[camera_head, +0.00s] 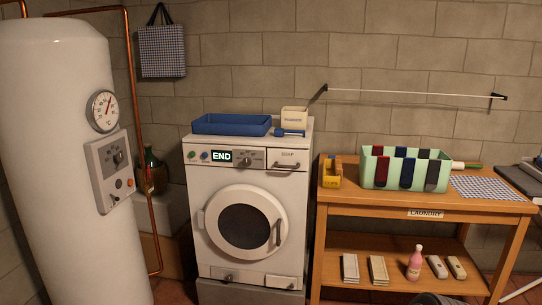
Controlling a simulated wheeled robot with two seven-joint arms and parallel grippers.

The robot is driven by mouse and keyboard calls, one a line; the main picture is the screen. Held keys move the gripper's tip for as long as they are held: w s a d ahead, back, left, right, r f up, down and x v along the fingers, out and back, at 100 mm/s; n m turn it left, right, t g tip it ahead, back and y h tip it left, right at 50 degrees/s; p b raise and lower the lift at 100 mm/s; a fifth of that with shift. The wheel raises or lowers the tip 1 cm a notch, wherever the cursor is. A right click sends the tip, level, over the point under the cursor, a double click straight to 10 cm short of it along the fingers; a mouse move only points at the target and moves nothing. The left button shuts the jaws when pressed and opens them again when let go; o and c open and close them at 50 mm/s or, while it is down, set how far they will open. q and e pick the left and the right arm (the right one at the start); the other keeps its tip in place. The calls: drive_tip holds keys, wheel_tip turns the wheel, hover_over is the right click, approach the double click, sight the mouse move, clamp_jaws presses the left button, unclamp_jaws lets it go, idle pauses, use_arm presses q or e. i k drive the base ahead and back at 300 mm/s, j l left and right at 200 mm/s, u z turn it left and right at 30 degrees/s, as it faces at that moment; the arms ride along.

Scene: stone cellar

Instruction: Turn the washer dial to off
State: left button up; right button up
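The white washer (291,210) stands against the block wall, left of the table. Its front panel has a lit display (221,156) reading "END". The washer dial (244,162) is a small dark knob just right of the display; its pointer is too small to read. The round door (242,225) looks shut, and the drawer marked "SOAP" (287,159) appears closed. Neither of my grippers can be made out in the head view.
A blue tray (231,125) and a white box (294,117) sit on the washer. A white boiler (62,200) with a gauge and knob stands left. A wooden table (426,208) at right holds a pale green bin (390,187). An unclear dark shape shows at the bottom right.

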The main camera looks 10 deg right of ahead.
sight(246, 161)
drive_tip(key=i+l, duration=0.1)
drive_tip(key=i+j+z, duration=0.1)
drive_tip(key=z, duration=0.7)
drive_tip(key=i+j+z, duration=0.45)
drive_tip(key=j, duration=0.2)
drive_tip(key=j+z, duration=0.25)
drive_tip(key=j, duration=0.15)
drive_tip(key=i+j+z, duration=0.1)
drive_tip(key=j+z, duration=0.15)
drive_tip(key=j, duration=0.15)
drive_tip(key=i+j, duration=0.1)
drive_tip(key=j, duration=0.75)
drive_tip(key=i, duration=0.05)
